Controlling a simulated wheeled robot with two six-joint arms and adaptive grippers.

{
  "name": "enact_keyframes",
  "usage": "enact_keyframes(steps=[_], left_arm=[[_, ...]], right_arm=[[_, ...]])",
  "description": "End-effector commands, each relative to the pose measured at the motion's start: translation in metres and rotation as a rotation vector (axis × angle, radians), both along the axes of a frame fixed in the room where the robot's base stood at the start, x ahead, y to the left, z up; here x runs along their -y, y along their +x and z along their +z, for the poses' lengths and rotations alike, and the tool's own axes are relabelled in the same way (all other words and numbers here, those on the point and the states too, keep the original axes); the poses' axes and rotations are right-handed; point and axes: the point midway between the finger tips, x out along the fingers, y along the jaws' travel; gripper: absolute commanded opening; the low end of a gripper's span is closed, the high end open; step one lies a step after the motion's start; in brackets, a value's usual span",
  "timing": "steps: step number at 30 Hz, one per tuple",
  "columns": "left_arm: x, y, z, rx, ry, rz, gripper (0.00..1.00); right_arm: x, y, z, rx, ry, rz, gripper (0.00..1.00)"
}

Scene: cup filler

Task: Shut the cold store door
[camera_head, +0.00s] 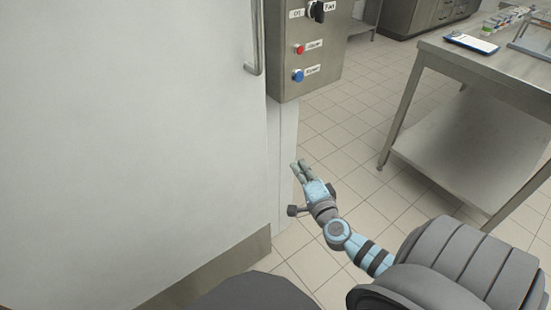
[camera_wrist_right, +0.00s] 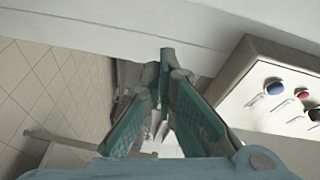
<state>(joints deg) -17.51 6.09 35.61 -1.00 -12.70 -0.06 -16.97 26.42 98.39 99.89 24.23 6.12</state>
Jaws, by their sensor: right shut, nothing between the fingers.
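The cold store door (camera_head: 130,130) is a large pale panel filling the left of the head view, with a metal kick strip along its bottom. Its upright bar handle (camera_head: 254,45) is near the right edge. I cannot tell from this view whether the door is fully shut. My right gripper (camera_head: 299,167) is shut and empty, below the handle and just right of the door's edge. In the right wrist view, its fingers (camera_wrist_right: 167,62) point towards a pale flat surface. My left gripper is not in view.
A steel control box (camera_head: 310,50) with a black knob, a red button and a blue button is beside the handle, above my right gripper. A steel table (camera_head: 480,65) with a clipboard (camera_head: 471,43) stands at right. Tiled floor (camera_head: 350,130) lies between.

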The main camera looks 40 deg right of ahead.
Motion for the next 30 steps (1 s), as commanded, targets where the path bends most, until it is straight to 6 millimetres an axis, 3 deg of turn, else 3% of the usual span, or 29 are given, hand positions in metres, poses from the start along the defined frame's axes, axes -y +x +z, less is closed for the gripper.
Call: enact_keyframes(steps=[1, 5, 11, 20, 24, 30], left_arm=[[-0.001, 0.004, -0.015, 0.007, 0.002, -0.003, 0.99], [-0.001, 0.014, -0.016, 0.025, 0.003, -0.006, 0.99], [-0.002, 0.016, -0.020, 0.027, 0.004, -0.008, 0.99], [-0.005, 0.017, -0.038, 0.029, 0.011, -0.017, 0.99], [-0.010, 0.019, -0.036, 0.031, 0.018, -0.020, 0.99], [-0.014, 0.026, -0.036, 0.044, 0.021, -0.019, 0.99]], right_arm=[[0.001, 0.003, 0.006, 0.057, 0.076, -0.011, 0.00], [0.002, 0.010, 0.026, 0.114, 0.182, -0.025, 0.00], [0.012, 0.039, 0.027, 0.114, 0.185, -0.024, 0.00], [0.035, 0.101, 0.026, 0.113, 0.184, -0.023, 0.00], [0.010, 0.102, 0.028, 0.111, 0.187, -0.019, 0.00], [-0.005, 0.102, 0.028, 0.109, 0.184, -0.020, 0.00]])
